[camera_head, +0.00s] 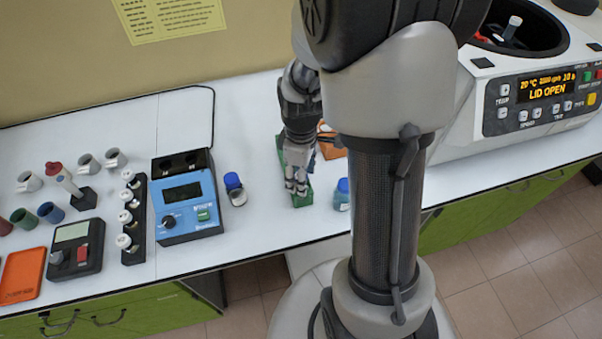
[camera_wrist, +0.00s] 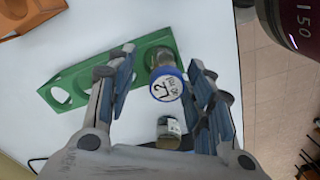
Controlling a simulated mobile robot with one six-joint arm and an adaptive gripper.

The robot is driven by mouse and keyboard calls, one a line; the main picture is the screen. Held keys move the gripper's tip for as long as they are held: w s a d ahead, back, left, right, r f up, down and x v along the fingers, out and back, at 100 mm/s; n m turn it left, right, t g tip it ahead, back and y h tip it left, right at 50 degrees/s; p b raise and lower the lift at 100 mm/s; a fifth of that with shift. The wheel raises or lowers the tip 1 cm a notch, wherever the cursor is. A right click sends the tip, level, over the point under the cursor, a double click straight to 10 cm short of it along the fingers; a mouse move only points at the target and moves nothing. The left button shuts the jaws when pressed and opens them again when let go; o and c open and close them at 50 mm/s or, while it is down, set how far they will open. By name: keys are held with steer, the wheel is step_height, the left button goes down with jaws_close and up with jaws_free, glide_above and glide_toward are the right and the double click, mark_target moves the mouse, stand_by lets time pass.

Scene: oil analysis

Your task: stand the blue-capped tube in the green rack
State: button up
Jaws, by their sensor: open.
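The blue-capped tube (camera_wrist: 168,88) shows in the wrist view, cap towards the camera with dark writing on its pale top. Its body reaches to the right end hole of the green rack (camera_wrist: 68,82) and appears to stand in it; the foot is hidden. The rack's other holes in view look empty. My gripper (camera_wrist: 164,60) is open, one finger on each side of the tube, and both fingers look clear of the cap. In the head view my gripper (camera_head: 297,186) is over the front end of the green rack (camera_head: 303,196); the tube cannot be made out there.
A labelled jar (camera_wrist: 168,134) is near the tube in the wrist view. In the head view, a dark-blue-capped bottle (camera_head: 235,190) is left of the rack and a blue-capped jar (camera_head: 342,194) right of it. A blue instrument (camera_head: 187,200) and an open-lidded centrifuge (camera_head: 530,100) flank the area.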

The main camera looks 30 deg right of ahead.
steer(key=shift+r, duration=0.1)
step_height(320, 180, up, 12)
stand_by(0.5)
steer(key=s+a+r+m+t, duration=0.4)
steer(key=s+a+r+m, duration=0.4)
steer(key=s, duration=0.5)
steer(key=a, duration=0.2)
steer(key=shift+s+a+t, duration=0.3)
steer(key=shift+s, duration=0.05)
steer(key=shift+c, duration=0.3)
